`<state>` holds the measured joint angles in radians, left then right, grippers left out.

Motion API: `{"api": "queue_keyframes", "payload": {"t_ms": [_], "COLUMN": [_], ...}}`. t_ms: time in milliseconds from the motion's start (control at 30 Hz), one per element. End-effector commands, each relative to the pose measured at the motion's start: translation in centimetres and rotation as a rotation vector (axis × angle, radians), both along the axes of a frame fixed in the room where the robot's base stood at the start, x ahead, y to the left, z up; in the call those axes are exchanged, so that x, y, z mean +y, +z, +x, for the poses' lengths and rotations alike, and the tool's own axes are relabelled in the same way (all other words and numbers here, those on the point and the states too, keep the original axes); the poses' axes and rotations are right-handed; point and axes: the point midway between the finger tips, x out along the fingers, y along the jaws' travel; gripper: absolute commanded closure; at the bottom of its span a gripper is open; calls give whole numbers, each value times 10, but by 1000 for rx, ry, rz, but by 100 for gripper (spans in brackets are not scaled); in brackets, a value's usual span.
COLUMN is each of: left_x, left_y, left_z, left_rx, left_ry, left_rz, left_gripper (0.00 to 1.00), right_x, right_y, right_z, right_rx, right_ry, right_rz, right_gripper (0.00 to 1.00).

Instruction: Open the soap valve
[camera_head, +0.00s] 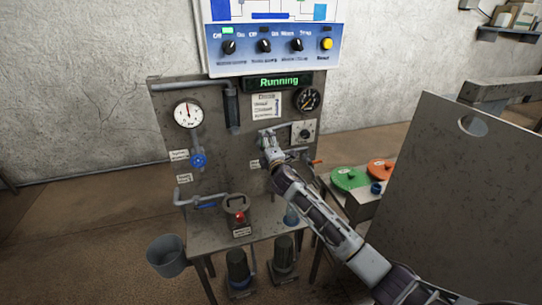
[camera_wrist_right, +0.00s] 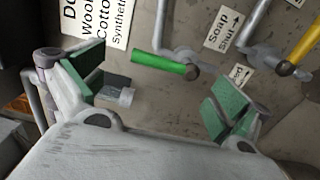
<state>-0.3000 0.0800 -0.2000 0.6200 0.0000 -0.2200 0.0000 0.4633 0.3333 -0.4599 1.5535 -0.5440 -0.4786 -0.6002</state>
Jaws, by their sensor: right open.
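A green lever handle (camera_wrist_right: 163,66) on a grey pipe shows in the right wrist view, in front of the panel and between the lines of my fingers. A label reading "Soap Shut" with an arrow (camera_wrist_right: 224,30) is to its right, and a yellow lever handle (camera_wrist_right: 301,52) is farther right. I cannot tell for certain which lever the label belongs to. My right gripper (camera_wrist_right: 157,92) is open, with green pads and nothing between them. In the head view my right gripper (camera_head: 268,146) is in front of the panel and hides the valve there.
The metal panel (camera_head: 232,155) carries a blue hand wheel (camera_head: 199,160), a pressure gauge (camera_head: 187,114) and a "Running" display (camera_head: 278,83). Green (camera_head: 347,178) and orange (camera_head: 379,169) lids sit right of my arm, beside a large grey board (camera_head: 465,190).

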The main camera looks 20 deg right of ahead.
Motion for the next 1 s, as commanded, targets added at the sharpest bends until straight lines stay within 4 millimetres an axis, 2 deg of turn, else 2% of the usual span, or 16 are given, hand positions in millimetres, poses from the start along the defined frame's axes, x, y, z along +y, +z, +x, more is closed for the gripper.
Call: {"api": "queue_keyframes", "payload": {"t_ms": [600,1000], "left_x": [0,0], "left_y": [0,0], "left_z": [0,0], "left_rx": [0,0], "left_ry": [0,0], "left_rz": [0,0], "left_gripper": [60,60], "right_x": [-2,-3], "right_y": [0,1], "right_z": [-55,-68], "right_rx": [-1,-2], "right_ry": [0,0], "right_rz": [-1,-1], "right_gripper": [0,0]}}
